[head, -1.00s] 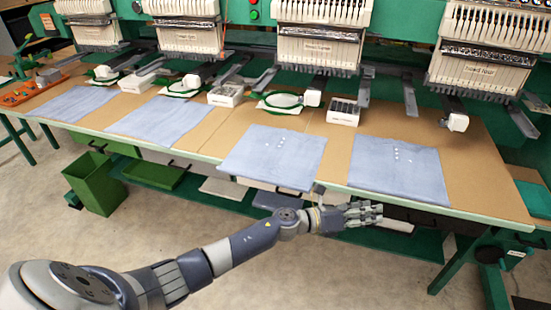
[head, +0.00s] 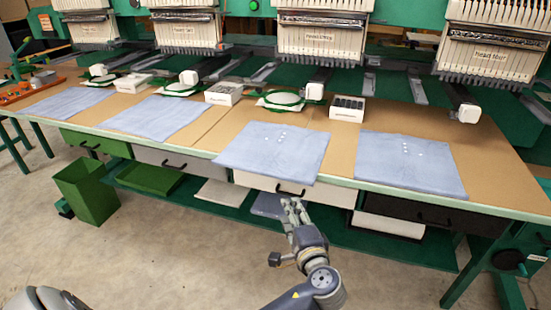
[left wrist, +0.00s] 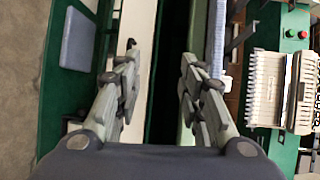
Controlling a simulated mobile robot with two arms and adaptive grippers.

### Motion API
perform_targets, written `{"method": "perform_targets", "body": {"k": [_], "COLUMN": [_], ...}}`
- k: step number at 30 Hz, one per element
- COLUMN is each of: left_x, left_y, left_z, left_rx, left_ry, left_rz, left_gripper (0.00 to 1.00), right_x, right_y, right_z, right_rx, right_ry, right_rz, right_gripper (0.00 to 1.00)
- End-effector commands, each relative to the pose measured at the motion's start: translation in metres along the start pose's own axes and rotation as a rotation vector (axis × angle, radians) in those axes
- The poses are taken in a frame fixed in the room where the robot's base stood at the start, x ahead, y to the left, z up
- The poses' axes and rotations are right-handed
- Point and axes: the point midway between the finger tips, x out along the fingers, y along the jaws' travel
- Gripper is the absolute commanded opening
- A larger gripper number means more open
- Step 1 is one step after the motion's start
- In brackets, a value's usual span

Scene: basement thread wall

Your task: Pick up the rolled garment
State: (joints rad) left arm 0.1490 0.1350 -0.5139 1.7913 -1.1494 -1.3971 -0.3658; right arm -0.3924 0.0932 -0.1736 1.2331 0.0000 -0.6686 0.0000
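I cannot make out a garment that is clearly rolled. Blue cloth pieces lie flat on the table, one in the middle (head: 273,152) and one at the right (head: 410,165). A white, roll-like thing (head: 391,226) is on the lower green shelf at the right; I cannot tell if it is cloth. A flat blue piece (head: 268,205) lies on that shelf and seems to show in the left wrist view (left wrist: 78,38). My left gripper (head: 293,207) is at the table's front edge, near a white drawer. In the left wrist view its fingers (left wrist: 160,55) are apart with nothing between them. My right gripper is not in view.
The table (head: 345,150) has drawers under its front edge and a green lower shelf (head: 340,232). Embroidery heads (head: 320,40) hang over its back. A green bin (head: 88,190) stands on the floor at the left. The floor in front is clear.

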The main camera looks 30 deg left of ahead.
Motion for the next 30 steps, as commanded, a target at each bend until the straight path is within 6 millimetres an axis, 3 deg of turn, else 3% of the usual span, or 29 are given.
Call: {"method": "perform_targets", "body": {"k": [3,7,15,23,30], "left_x": [-0.011,-0.013,0.026,0.047,0.081], "left_y": [-0.038,-0.060,-0.069,-0.073,-0.079], "left_z": [0.013,0.021,0.027,0.030,0.035], "left_rx": [-0.046,-0.060,-0.057,-0.057,-0.056], "left_ry": [-0.092,-0.134,-0.139,-0.137,-0.137], "left_rz": [-0.104,-0.156,-0.163,-0.162,-0.162], "left_gripper": [0.37,0.37,0.37,0.37,0.37], "right_x": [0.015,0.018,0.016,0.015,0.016], "right_y": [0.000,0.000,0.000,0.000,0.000], "right_z": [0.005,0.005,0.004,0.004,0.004], "right_rx": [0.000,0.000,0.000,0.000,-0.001], "right_ry": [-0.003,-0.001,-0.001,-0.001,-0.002], "right_rz": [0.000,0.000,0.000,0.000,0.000], "right_gripper": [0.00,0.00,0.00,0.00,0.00]}}
